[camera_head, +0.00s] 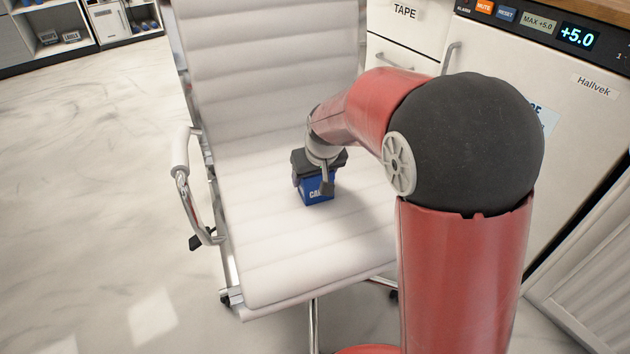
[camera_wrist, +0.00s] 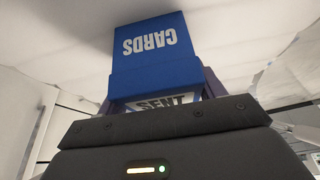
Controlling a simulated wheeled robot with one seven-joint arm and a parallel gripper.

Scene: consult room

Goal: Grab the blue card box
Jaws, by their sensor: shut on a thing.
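The blue card box (camera_head: 316,191) is on or just over the seat of the white padded chair (camera_head: 290,255); I cannot tell if it touches the seat. My gripper (camera_head: 321,180) comes down over it from above and is shut on it, hiding its upper part. In the wrist view the blue card box (camera_wrist: 155,52) fills the upper middle, with "CARDS" upside down on its face. A white panel reading "SENT" shows at its near end, just past the dark gripper body. The fingertips are mostly hidden in the wrist view.
The chair's metal armrest (camera_head: 185,190) stands left of the box, and its backrest (camera_head: 265,60) rises behind. A white drawer unit (camera_head: 405,45) and a fridge-like cabinet (camera_head: 560,110) with a "+5.0" display stand at the right. Open shelves (camera_head: 50,35) are far left. The marble floor on the left is clear.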

